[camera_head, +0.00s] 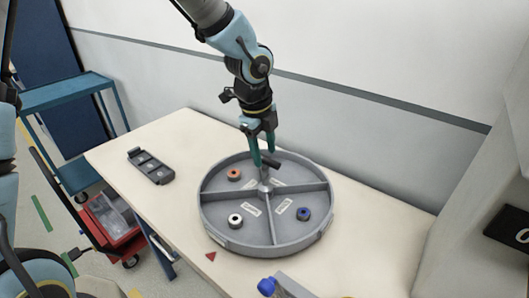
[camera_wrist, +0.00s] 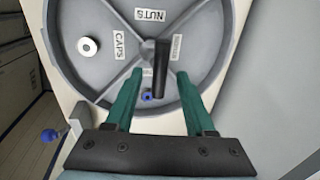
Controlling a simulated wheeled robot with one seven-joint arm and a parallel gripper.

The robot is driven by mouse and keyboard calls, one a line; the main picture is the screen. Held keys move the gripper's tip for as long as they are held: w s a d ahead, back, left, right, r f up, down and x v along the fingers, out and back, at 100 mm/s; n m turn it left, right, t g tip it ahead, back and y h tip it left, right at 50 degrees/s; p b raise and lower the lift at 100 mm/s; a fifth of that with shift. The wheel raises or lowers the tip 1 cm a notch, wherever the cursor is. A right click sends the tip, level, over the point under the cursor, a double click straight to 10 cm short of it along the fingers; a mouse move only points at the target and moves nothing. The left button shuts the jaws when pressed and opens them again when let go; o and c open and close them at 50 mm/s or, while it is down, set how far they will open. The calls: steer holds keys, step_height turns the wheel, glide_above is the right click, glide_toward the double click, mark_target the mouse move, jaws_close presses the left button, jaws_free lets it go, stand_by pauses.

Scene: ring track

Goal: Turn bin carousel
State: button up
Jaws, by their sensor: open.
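The bin carousel (camera_head: 265,239) is a round grey tray on the table, split by dividers into compartments; it also fills the top of the wrist view (camera_wrist: 70,75). An orange ring (camera_head: 234,174), a white ring (camera_head: 235,220) and a blue ring (camera_head: 303,213) lie in separate compartments. Labels such as NUTS (camera_wrist: 150,15) and CAPS (camera_wrist: 119,42) show inside. A dark handle (camera_wrist: 161,68) stands near the hub. My gripper (camera_wrist: 159,75) is open over the carousel's middle, its green fingers on either side of the handle in the wrist view. I cannot tell whether they touch it.
A dark compartment tray (camera_head: 150,166) lies on the table to the left. A wall runs behind the table. A red bin (camera_head: 112,218) and blue cart (camera_head: 68,92) stand left.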

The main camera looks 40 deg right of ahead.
steer(key=shift+f, duration=0.6)
jaws_close()
stand_by(1.1)
